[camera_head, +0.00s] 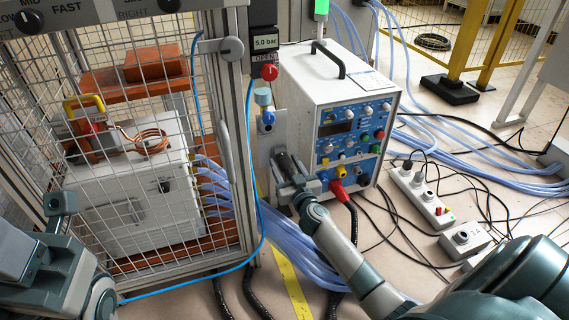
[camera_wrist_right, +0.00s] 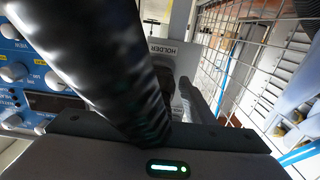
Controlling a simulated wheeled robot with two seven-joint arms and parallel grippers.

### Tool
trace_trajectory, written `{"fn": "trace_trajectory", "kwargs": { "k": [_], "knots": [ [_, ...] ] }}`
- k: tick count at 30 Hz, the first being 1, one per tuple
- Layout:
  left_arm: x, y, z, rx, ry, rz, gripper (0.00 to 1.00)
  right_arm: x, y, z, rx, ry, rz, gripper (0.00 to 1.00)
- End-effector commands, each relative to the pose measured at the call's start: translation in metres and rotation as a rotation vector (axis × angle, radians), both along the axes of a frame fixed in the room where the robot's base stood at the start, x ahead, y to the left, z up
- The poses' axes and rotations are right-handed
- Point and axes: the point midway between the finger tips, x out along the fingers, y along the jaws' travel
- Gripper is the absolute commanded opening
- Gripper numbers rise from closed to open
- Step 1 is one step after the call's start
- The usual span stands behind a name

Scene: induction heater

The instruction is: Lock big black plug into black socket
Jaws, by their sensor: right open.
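My right gripper (camera_head: 288,172) is at the light holder plate between the cage and the white heater unit. It is open, with its fingers around or beside the big black plug (camera_head: 281,163); contact is unclear. In the right wrist view the plug's thick black ribbed cable (camera_wrist_right: 105,60) crosses close to the camera and hides much of the gripper. One finger (camera_wrist_right: 193,103) shows right of it.
A red plug (camera_head: 338,190) sits in the white unit's (camera_head: 335,90) front, with a black cable hanging below. The wire cage (camera_head: 130,150) stands close on the left. A HOLDER label (camera_wrist_right: 162,49) is behind the cable. Blue hoses and a power strip (camera_head: 422,196) lie on the floor.

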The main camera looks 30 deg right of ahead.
Motion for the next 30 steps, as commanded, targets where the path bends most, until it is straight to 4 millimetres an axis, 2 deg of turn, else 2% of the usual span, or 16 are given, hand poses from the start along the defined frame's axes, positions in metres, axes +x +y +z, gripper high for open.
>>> {"fn": "trace_trajectory", "kwargs": {
  "k": [2, 8, 9, 30],
  "knots": [
    [0.000, 0.000, 0.000, 0.000, 0.000, 0.000, 0.53, 0.000, 0.000, 0.000, 0.000, 0.000, 0.000, 0.50],
    [0.000, 0.000, 0.000, 0.000, 0.000, 0.000, 0.53, 0.000, 0.000, 0.000, 0.000, 0.000, 0.000, 0.02],
    [0.000, 0.000, 0.000, 0.000, 0.000, 0.000, 0.53, 0.000, 0.000, 0.001, 0.000, -0.001, 0.000, 0.00],
    [0.000, 0.000, 0.004, 0.000, 0.000, 0.000, 0.53, -0.017, 0.004, 0.000, 0.002, 0.000, 0.000, 0.00]
  ]
}}
